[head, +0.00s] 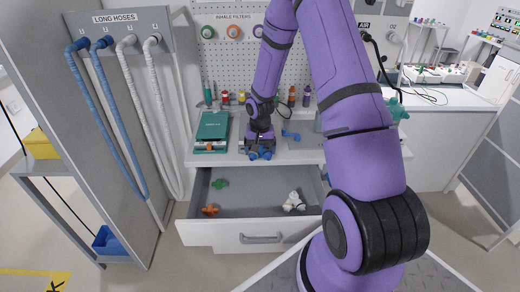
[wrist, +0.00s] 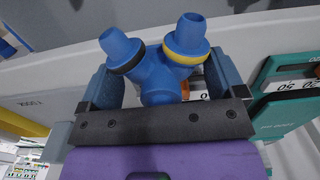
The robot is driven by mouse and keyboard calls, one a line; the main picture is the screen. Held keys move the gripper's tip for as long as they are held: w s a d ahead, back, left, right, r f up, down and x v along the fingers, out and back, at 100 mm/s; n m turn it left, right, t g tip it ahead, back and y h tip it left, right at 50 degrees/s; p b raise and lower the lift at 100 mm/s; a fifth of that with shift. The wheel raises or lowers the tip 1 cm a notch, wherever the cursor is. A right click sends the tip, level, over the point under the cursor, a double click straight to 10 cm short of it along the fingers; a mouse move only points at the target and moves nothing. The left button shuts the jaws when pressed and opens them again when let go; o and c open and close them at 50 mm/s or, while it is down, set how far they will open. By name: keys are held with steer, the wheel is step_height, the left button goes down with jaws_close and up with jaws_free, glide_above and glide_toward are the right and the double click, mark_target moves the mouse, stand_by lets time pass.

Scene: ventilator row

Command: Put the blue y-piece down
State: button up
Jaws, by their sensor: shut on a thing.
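The blue y-piece (head: 261,155) is between the fingers of my gripper (head: 259,148), which is shut on it. In the wrist view the blue y-piece (wrist: 155,65) sits between both fingers (wrist: 160,88), its two branches pointing away from the palm. One branch has a black ring, the other a yellow ring. In the head view my gripper is near the front edge of the counter (head: 310,154), by the open drawer; its exact height is hard to tell. A second blue piece (head: 290,135) lies on the counter to the right.
The open grey drawer (head: 250,204) holds a green piece (head: 220,183), an orange piece (head: 210,210) and a white piece (head: 294,202). A teal device (head: 212,128) stands left of my gripper. Bottles line the back. Long hoses (head: 100,100) hang at left.

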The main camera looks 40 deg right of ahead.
steer(key=shift+f, duration=0.2)
steer(key=shift+f, duration=0.3)
steer(key=shift+f, duration=0.15)
steer(key=o, duration=0.8)
